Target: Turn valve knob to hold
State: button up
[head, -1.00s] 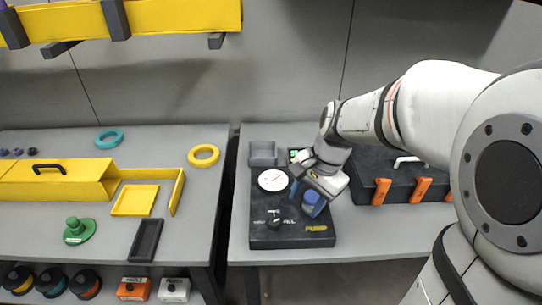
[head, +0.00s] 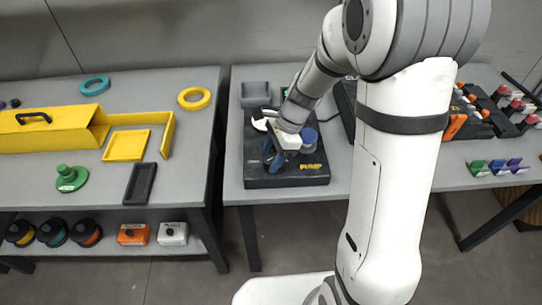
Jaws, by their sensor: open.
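The black pump panel (head: 290,181) with yellow PUMP lettering lies on the right table. My gripper (head: 272,156) hangs over the left front part of the panel, its blue fingers open and pointing down. The black valve knob and its HOLD/FILL marks are hidden behind the gripper and fingers, so I cannot tell where the knob points or whether the fingers touch it. The white gauge (head: 259,124) is partly covered by my gripper. A blue round knob (head: 309,135) stands on the panel just right of my gripper.
A grey square tray (head: 255,88) sits behind the panel. A black case with orange latches (head: 455,126) stands to the right, behind my arm. The left table holds a yellow box (head: 50,138), a yellow tray (head: 126,145) and a black tray (head: 140,184). A gap separates the tables.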

jog(key=shift+a+f, duration=0.1)
jog(key=shift+f, duration=0.15)
jog(key=c, duration=1)
jog(key=n+g+p, duration=0.1)
jog(key=n, duration=0.1)
jog(key=n+g+p, duration=0.1)
jog(key=n, duration=0.2)
jog(key=shift+w+a+r+n+h, duration=0.1)
jog(key=shift+n+h, duration=0.2)
jog(key=shift+h, duration=0.1)
jog(key=n+h, duration=0.1)
jog(key=n, duration=0.2)
jog(key=n+g+h+p, duration=0.1)
jog(key=n, duration=0.2)
jog(key=shift+w+a, duration=0.1)
